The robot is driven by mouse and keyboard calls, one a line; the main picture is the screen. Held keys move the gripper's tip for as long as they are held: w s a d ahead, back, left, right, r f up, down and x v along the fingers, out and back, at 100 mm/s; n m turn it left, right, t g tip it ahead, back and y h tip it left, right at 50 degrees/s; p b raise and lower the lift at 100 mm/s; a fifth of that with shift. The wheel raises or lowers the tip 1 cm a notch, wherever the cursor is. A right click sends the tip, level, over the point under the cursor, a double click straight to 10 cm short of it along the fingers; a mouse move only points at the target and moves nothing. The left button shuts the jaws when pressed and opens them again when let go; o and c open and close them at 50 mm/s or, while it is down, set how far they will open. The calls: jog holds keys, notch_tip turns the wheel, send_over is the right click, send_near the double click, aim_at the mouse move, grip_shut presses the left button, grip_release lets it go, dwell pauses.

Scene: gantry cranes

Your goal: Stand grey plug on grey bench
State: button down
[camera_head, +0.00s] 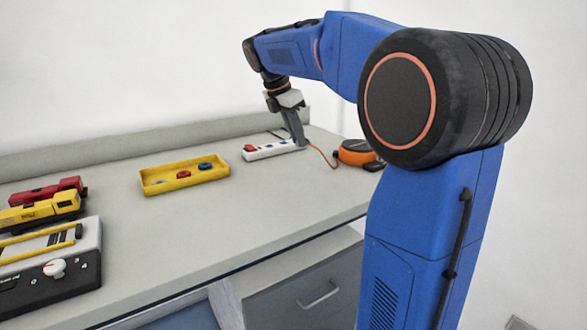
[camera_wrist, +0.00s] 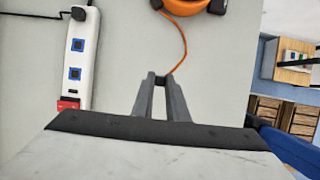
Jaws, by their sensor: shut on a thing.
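My gripper (camera_head: 299,143) is over the right part of the grey bench (camera_head: 235,228), pointing down, next to the white power strip. In the wrist view its fingertips (camera_wrist: 160,79) are close together on a small dark grey piece, the grey plug (camera_wrist: 160,80), mostly hidden between them. An orange cord (camera_wrist: 181,40) runs from there to the orange reel (camera_wrist: 192,4). I cannot tell whether the plug touches the bench or hangs just above it.
The white power strip (camera_wrist: 77,55) with blue sockets, a red switch and a black plug lies left of my gripper. A yellow tray (camera_head: 184,184) holds red and blue pieces. Red and yellow toy cranes (camera_head: 42,207) and a control box (camera_head: 60,268) stand at left. The front middle bench is clear.

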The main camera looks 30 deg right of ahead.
aim_at(301, 171)
jog(key=shift+f, duration=3.8)
jog(key=c, duration=1.7)
grip_release()
jog(key=shift+f, duration=0.15)
jog(key=shift+c, duration=0.2)
jog(key=v, duration=1.2)
